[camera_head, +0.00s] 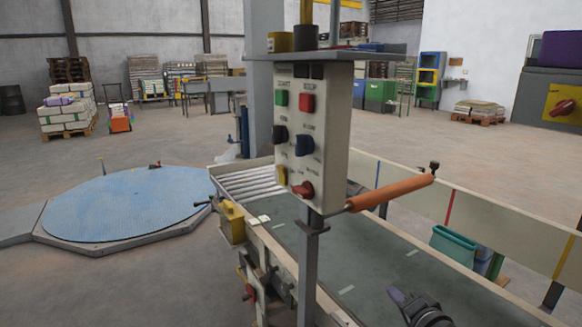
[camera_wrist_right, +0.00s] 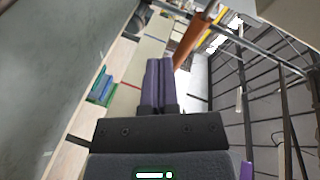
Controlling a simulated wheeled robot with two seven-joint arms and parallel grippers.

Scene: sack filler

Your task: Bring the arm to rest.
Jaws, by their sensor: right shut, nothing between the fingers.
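My right gripper (camera_head: 399,295) shows at the bottom of the head view, over the dark green conveyor belt (camera_head: 375,268). In the right wrist view its two purple fingers (camera_wrist_right: 158,62) lie together with nothing between them. A grey control box (camera_head: 312,135) on a post stands ahead, with green, red, black, blue and yellow controls. An orange-sleeved handle (camera_head: 392,192) sticks out to the right of the post, beyond my right gripper; it also shows in the right wrist view (camera_wrist_right: 190,40). My left gripper is in neither view.
A blue round turntable (camera_head: 125,203) lies on the floor at the left. A pallet of sacks (camera_head: 67,115) stands farther back. Open floor lies between them.

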